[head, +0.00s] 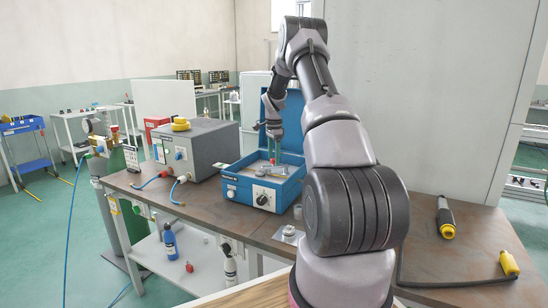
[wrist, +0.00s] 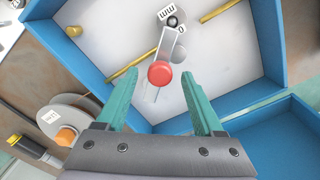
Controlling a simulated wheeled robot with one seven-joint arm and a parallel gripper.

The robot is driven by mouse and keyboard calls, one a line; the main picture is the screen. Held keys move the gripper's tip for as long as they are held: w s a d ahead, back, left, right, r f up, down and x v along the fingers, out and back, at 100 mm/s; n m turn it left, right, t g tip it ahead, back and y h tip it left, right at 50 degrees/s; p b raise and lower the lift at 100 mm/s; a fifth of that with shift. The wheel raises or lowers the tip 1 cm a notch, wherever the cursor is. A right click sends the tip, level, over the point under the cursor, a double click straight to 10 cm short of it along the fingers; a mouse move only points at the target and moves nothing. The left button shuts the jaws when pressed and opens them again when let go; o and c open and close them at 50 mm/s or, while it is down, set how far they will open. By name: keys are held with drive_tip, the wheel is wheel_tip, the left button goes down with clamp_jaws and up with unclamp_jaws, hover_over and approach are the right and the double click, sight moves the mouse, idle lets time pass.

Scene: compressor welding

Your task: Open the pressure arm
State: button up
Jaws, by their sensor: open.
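The pressure arm (wrist: 172,42) is a small grey lever with a round red knob (wrist: 159,73), inside the open blue box in the wrist view. My gripper (wrist: 158,76) is open, its two teal fingers on either side of the red knob. They look apart from it; how far above it they are I cannot tell. In the head view my gripper (head: 275,152) points down into the blue box (head: 232,188), whose lid stands raised. The mechanism there is small and partly hidden by my gripper.
A yellow rod (wrist: 112,76) crosses the box floor. A white spool with an orange hub (wrist: 66,136) lies outside the box wall. A grey machine (head: 195,150) stands left of the box. A black and yellow tool (head: 446,221) lies on the right of the bench.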

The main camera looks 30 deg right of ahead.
clamp_jaws()
idle(1.4)
